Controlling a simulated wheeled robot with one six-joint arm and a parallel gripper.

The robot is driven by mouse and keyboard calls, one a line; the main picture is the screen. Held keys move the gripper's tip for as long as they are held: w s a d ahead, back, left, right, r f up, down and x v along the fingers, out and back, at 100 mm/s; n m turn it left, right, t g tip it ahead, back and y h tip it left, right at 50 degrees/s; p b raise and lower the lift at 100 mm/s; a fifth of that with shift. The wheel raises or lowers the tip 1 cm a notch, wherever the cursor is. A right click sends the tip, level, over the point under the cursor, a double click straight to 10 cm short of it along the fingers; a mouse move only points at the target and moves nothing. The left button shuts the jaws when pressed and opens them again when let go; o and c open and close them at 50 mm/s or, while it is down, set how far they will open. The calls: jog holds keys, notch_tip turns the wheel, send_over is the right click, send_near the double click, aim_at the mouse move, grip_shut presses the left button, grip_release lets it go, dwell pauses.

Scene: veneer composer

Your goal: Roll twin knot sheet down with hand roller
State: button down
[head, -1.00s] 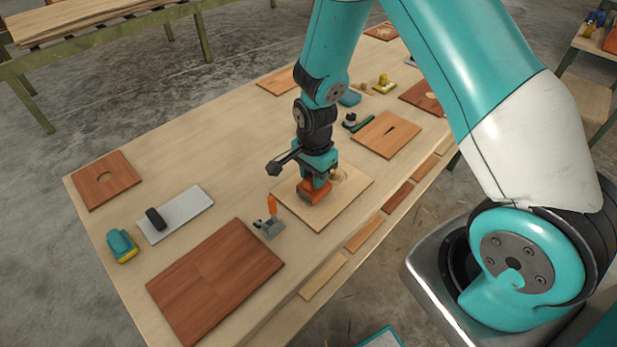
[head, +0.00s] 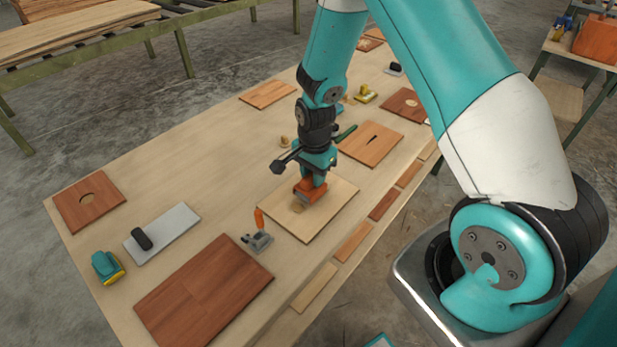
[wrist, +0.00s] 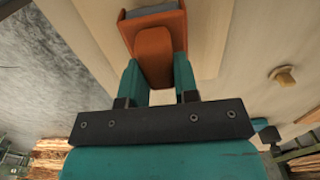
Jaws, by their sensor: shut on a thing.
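My gripper (head: 314,183) is shut on the orange hand roller (head: 309,193) and holds it low over a pale square wood sheet (head: 335,211). In the wrist view, the orange roller body (wrist: 154,57) sits between the teal fingers, with its grey roller (wrist: 150,12) at the top edge. The roller appears to rest on the sheet, but contact is hard to make out. The gripper and roller hide part of the sheet, and its knots are not clear now.
A grey toggle clamp (head: 257,242) with an orange handle stands at the sheet's left corner. A red-brown panel (head: 205,295) lies at the front left. A pale knob (head: 284,142) stands behind the arm. Veneer strips (head: 352,242) line the near edge. The table's far left is mostly clear.

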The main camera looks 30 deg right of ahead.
jog(key=shift+w+d, duration=0.3)
jog(key=shift+d, duration=0.6)
jog(key=shift+w+d, duration=0.3)
jog(key=shift+d, duration=0.65)
jog(key=shift+w+d, duration=0.3)
jog(key=shift+d, duration=0.6)
jog(key=shift+s+a+r+p, duration=0.15)
jog(key=shift+s+a, duration=0.1)
jog(key=shift+a, duration=0.6)
jog(key=shift+s+a+p, duration=0.15)
jog(key=shift+s+a, duration=0.1)
jog(key=shift+a, duration=0.6)
jog(key=shift+s+a+f, duration=0.15)
jog(key=shift+s+a, duration=0.45)
jog(key=shift+a, duration=1.2)
jog(key=shift+s+a+f, duration=0.15)
jog(key=shift+s+a, duration=0.4)
jog(key=shift+a, duration=1.2)
jog(key=shift+s+a+f, duration=0.15)
jog(key=shift+s+a, duration=0.45)
jog(key=shift+a, duration=1.2)
jog(key=shift+w+d+f+b, duration=0.2)
jog(key=shift+w+d, duration=0.55)
jog(key=shift+d, duration=1.55)
jog(key=shift+w+d+f+b, duration=0.2)
jog(key=shift+w+d, duration=0.55)
jog(key=shift+d, duration=1.6)
jog(key=shift+w+d+f+b, duration=0.2)
jog(key=shift+w+d, duration=0.55)
jog(key=shift+d, duration=1.55)
